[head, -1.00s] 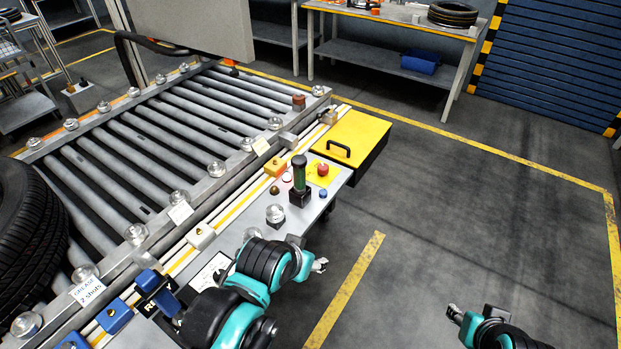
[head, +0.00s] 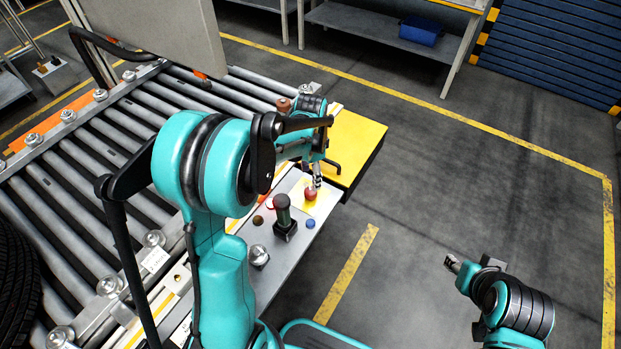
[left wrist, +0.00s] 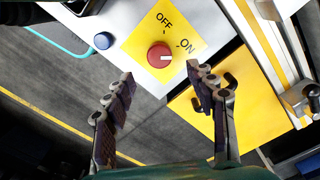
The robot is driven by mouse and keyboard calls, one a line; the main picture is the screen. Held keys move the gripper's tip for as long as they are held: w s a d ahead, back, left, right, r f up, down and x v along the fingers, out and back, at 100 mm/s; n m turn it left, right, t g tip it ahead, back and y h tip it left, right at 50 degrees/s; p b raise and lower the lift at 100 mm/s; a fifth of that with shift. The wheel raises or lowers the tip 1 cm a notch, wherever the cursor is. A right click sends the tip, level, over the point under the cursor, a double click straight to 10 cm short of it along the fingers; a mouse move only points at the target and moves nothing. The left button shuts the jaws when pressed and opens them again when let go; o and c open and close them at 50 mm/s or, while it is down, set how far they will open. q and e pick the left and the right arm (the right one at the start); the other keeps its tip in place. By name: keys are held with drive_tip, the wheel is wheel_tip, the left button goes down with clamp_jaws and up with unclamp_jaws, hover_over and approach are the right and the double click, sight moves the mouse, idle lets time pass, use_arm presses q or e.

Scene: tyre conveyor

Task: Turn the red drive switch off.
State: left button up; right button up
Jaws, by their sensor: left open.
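The red drive switch (left wrist: 159,54) is a round red knob on a yellow plate marked OFF and ON. Its white mark points right, towards the ON side. In the head view the switch (head: 310,194) sits on the grey control panel, just below my left gripper (head: 316,180). In the left wrist view my left gripper (left wrist: 160,73) is open, its two fingers apart with the knob seen between and beyond the tips. Contact does not show. My right gripper (head: 452,263) is over the floor at the lower right; its jaw state is unclear.
A green-and-black upright handle (head: 283,212) and a blue button (head: 310,224) stand near the switch. A yellow box (head: 358,140) with a black handle is beyond it. The roller conveyor (head: 95,165) lies left; open floor lies right.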

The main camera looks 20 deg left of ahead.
sight(311, 191)
use_arm(q)
wheel_tip(311, 191, down, 8)
drive_tip(key=b, duration=0.2)
drive_tip(key=shift+r+b, duration=0.15)
drive_tip(key=shift+b, duration=0.25)
drive_tip(key=c, duration=1.2)
